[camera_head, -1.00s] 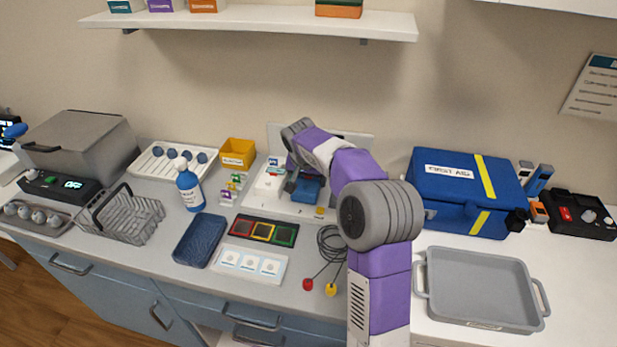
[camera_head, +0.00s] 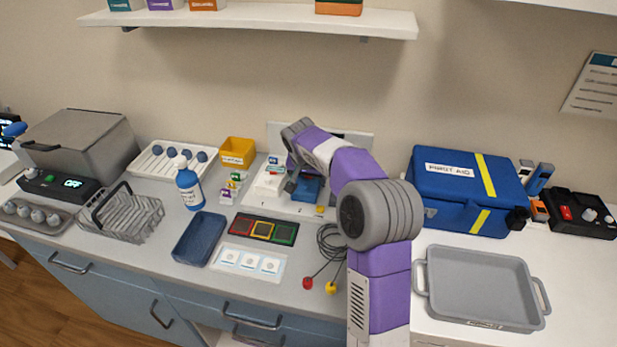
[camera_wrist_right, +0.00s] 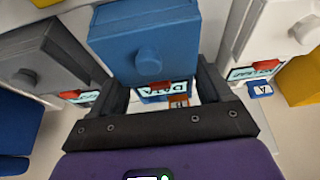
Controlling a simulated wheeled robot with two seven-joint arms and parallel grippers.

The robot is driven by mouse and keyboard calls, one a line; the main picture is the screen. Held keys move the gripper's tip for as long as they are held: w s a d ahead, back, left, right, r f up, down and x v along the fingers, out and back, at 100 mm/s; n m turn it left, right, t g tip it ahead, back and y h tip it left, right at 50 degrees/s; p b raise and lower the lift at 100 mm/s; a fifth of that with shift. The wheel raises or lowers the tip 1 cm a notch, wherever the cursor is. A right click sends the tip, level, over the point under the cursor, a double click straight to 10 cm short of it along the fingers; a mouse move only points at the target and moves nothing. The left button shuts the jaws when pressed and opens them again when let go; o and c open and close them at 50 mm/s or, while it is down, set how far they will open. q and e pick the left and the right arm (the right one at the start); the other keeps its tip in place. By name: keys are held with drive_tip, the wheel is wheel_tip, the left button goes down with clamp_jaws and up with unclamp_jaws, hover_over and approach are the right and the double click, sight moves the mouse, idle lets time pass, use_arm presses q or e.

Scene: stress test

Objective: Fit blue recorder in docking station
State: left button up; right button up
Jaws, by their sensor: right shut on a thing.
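The blue recorder (camera_head: 309,187) is a blue block with a round knob. In the wrist view the blue recorder (camera_wrist_right: 145,40) lies between the fingers of my right gripper (camera_wrist_right: 165,84), which is shut on it. In the head view the right gripper (camera_head: 298,184) is at the white docking station (camera_head: 284,205). A small "DATA" label (camera_wrist_right: 172,90) and a red piece show at the recorder's near end. Whether the recorder is fully seated cannot be told. My left gripper is out of view.
In the wrist view a grey block (camera_wrist_right: 40,60) and a white block (camera_wrist_right: 255,35) flank the blue recorder closely. In the head view a yellow bin (camera_head: 237,152), coloured frame tray (camera_head: 262,229) and cable (camera_head: 330,245) surround the station. A first aid case (camera_head: 450,190) stands right.

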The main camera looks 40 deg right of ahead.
drive_tip(key=shift+r+p, duration=0.3)
drive_tip(key=shift+p, duration=0.1)
idle(1.0)
idle(0.4)
drive_tip(key=o, duration=1)
drive_tip(key=shift+c, duration=0.2)
drive_tip(key=shift+r, duration=0.15)
drive_tip(key=shift+r+p, duration=1.8)
drive_tip(key=shift+r, duration=0.05)
drive_tip(key=shift+o, duration=1)
